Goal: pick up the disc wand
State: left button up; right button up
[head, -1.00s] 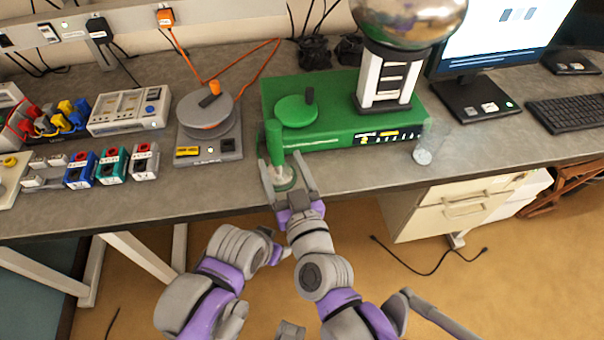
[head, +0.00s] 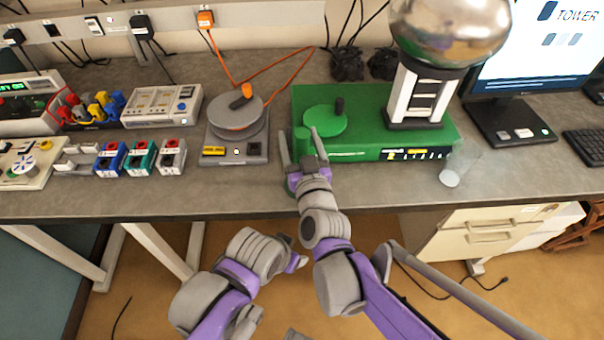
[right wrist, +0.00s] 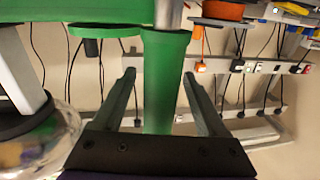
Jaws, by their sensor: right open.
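The disc wand, with a green cylindrical handle (head: 301,141), stands upright at the front edge of the table, beside the green machine. My right gripper (head: 301,138) is open, with one finger on each side of the handle. In the right wrist view, which is upside down, the handle (right wrist: 165,95) runs between the two spread fingers (right wrist: 158,75), with gaps visible on both sides. A metal rod (right wrist: 168,14) joins its lower end.
The green machine (head: 365,155) carries a green disc (head: 325,119) and a tower with a metal sphere (head: 450,25). A clear cup (head: 452,177) stands to its right. A grey disc device (head: 235,148) is to the left. The table's front edge (head: 240,209) lies below.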

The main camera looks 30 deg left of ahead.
grip_shut()
dwell(0.3)
dwell(1.1)
